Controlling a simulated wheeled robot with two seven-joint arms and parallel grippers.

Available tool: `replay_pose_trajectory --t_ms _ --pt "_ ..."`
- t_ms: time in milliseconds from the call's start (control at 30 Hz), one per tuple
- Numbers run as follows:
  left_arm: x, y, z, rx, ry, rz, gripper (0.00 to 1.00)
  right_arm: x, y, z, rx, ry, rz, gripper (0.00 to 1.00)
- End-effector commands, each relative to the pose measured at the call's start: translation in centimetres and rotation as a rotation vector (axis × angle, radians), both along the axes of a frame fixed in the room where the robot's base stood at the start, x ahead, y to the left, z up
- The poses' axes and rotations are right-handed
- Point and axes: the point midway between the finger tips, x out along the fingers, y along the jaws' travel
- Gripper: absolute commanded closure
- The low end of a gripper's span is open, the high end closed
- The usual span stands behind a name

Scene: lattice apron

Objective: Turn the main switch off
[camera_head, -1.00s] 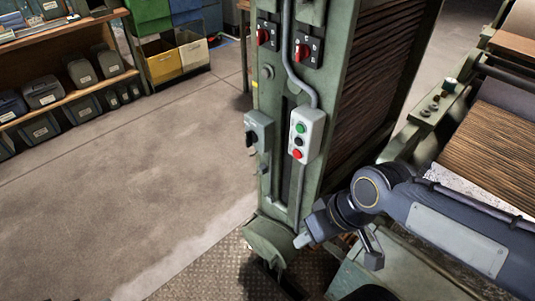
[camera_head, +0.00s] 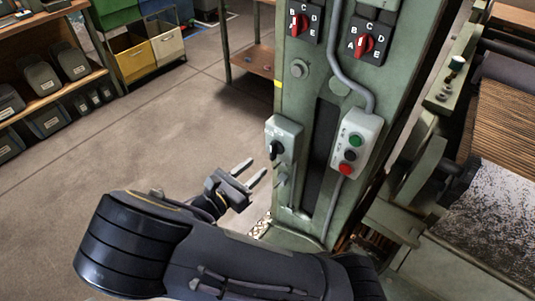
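A green machine column (camera_head: 318,190) carries the controls. On its left side is a small grey switch box (camera_head: 284,133) with a black rotary knob (camera_head: 275,148); its lettering is too small to read. Which one is the main switch is not readable. My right gripper (camera_head: 256,169) is open and empty, just left of and a little below the grey box, its fingers pointing toward the column, apart from it. My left gripper is not in view.
A grey push-button box (camera_head: 357,146) with green, black and red buttons is on the column's right, joined to a conduit (camera_head: 347,70). A machine with rollers (camera_head: 500,170) stands at right. Shelves with bins (camera_head: 50,85) are at back left. The floor (camera_head: 130,150) between is clear.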

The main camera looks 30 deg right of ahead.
Motion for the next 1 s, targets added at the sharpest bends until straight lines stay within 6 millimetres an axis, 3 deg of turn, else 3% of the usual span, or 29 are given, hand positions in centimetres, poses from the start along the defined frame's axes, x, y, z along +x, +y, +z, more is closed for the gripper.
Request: replay_pose_trajectory --t_ms 133,600,933,1000 --pt "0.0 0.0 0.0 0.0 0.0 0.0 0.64 0.8 -0.1 0.3 -0.05 0.0 0.032 0.66" --pt "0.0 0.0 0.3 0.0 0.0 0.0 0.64 3.2 -6.2 0.2 -0.045 0.003 0.029 0.66" --pt "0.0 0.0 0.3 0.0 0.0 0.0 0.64 3.4 -6.6 0.2 -0.042 0.002 0.03 0.66" --pt "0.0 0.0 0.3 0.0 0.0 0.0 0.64 3.4 -6.6 0.2 -0.042 0.002 0.03 0.73"
